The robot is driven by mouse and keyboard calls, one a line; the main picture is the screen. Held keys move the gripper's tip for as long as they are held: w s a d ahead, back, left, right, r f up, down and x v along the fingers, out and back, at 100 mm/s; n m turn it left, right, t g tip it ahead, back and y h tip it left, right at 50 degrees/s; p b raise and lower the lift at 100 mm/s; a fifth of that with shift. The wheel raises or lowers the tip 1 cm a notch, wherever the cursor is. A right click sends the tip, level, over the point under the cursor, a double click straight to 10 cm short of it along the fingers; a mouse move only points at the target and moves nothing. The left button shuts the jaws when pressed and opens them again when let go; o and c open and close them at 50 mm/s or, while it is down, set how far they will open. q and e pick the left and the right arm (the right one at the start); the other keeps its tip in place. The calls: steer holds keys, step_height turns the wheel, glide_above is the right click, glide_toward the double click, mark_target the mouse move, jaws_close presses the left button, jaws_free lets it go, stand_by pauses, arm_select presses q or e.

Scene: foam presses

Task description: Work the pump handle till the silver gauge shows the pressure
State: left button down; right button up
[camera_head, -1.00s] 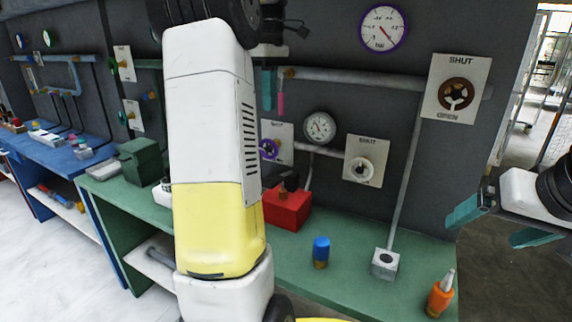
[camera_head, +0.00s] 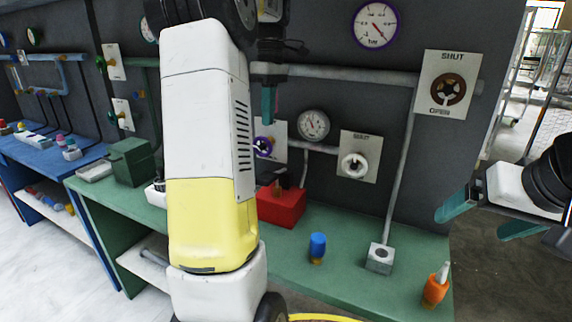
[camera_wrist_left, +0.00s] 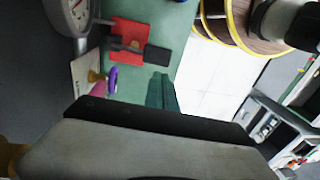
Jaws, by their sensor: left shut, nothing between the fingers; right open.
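The silver gauge (camera_head: 313,125) hangs on the dark wall; its rim and dial also show in the left wrist view (camera_wrist_left: 78,14). The pump looks to be the red block (camera_head: 283,207) on the green bench, partly behind my left arm. A black handle (camera_wrist_left: 157,54) sticks out from the red block in the left wrist view. My left gripper (camera_head: 268,118) is shut and empty, pointing down above the red block and apart from it. My right gripper (camera_head: 487,219) is open and empty beyond the bench's right end.
A purple-rimmed gauge (camera_head: 376,25), a brown valve wheel (camera_head: 447,90), a white valve wheel (camera_head: 354,165) and a purple handwheel (camera_head: 263,147) are on the wall. A blue-capped bottle (camera_head: 317,247), grey block (camera_head: 379,257) and orange bottle (camera_head: 435,287) stand on the bench (camera_head: 340,285).

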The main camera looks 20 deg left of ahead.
mark_target(266, 177)
arm_select(q)
steer(key=f, duration=0.4)
steer(key=s+f, duration=0.1)
steer(key=f, duration=0.4)
steer(key=s+f, duration=0.1)
steer(key=f, duration=0.4)
steer(key=shift+f, duration=0.1)
steer(key=shift+f, duration=0.1)
